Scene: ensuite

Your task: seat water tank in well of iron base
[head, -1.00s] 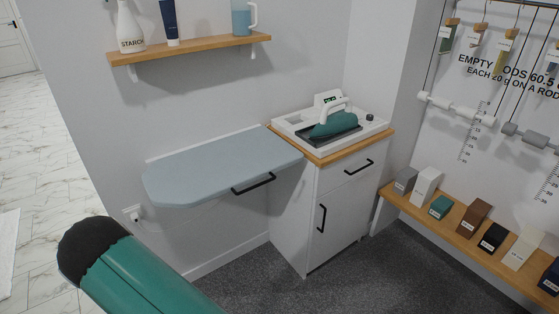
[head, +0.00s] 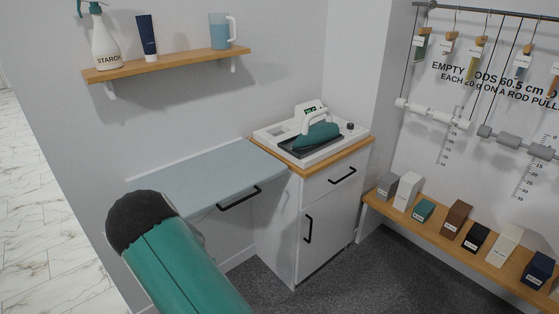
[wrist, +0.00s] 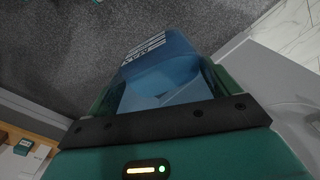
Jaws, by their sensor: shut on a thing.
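The water tank (wrist: 165,58) is a blue, see-through box with white marks on its far face, seen in the wrist view. My gripper (wrist: 158,88) is shut on it, with a dark green finger on each side. The iron base (head: 268,133) is a white tray-like unit with a small lit display, on top of the cabinet in the head view. A teal iron (head: 318,136) with a white handle rests on its dark plate. The well cannot be made out clearly. In the head view my green arm is at lower left, and the gripper and tank are not visible.
A grey-blue ironing board (head: 215,170) juts from the wall left of the white cabinet (head: 325,215). Above it, a wooden shelf (head: 170,65) holds a starch bottle, a tube and a blue jug (head: 219,32). Small boxes stand on a low shelf (head: 425,224) at right.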

